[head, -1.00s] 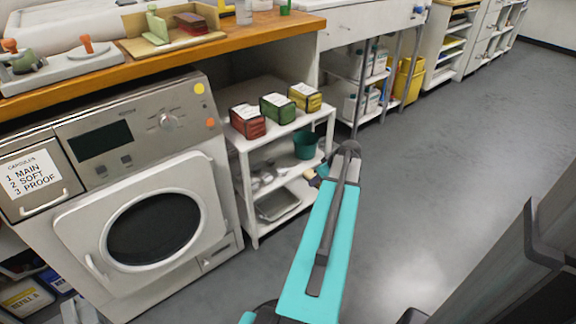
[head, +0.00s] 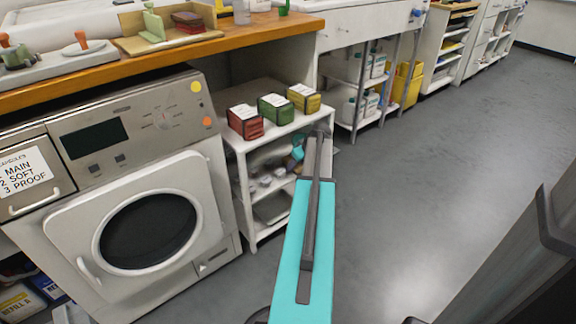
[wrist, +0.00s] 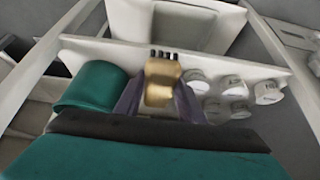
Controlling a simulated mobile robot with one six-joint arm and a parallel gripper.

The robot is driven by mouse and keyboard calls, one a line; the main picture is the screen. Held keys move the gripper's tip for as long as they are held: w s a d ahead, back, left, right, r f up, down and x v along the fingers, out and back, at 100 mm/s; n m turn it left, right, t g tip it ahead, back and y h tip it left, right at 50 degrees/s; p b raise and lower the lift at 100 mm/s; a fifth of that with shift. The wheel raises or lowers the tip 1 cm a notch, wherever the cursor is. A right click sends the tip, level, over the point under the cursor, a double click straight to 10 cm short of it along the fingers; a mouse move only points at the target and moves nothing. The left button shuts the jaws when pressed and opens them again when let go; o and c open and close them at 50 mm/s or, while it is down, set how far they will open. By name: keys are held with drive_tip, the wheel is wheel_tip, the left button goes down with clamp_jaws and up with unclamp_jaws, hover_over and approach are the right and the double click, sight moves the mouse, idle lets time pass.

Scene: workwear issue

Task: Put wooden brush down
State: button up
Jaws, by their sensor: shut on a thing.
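My gripper (wrist: 158,102) is shut on the wooden brush (wrist: 160,82), its purple-grey fingers on either side of the pale wood. The brush's short dark bristles point away from me, toward the far side of the wrist view. The brush is over or within a white shelf unit (wrist: 105,52), between a teal pot on the left and several white-capped items on the right. Whether the brush touches the shelf, I cannot tell. In the head view my arm reaches to the shelf unit (head: 241,185) and hides the brush and most of the gripper.
The teal pot (wrist: 92,88) is close beside the gripper. The white-capped items (wrist: 233,88) crowd the other side. Red (head: 245,122), green (head: 275,108) and yellow (head: 304,98) boxes stand on the unit's top. A washing machine (head: 150,230) is to the left; the floor right is clear.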

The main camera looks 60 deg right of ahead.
sight(289, 158)
drive_tip(key=shift+w, duration=0.1)
drive_tip(key=w, duration=0.1)
drive_tip(key=w+d+b, duration=0.1)
drive_tip(key=w, duration=0.2)
drive_tip(key=shift+d+f, duration=0.1)
drive_tip(key=shift+d, duration=0.2)
drive_tip(key=shift+w+a+f+b, duration=0.1)
drive_tip(key=shift+f+b, duration=0.5)
drive_tip(key=shift+f, duration=0.05)
drive_tip(key=shift+f, duration=0.1)
drive_tip(key=o, duration=0.6)
drive_tip(key=shift+o, duration=0.2)
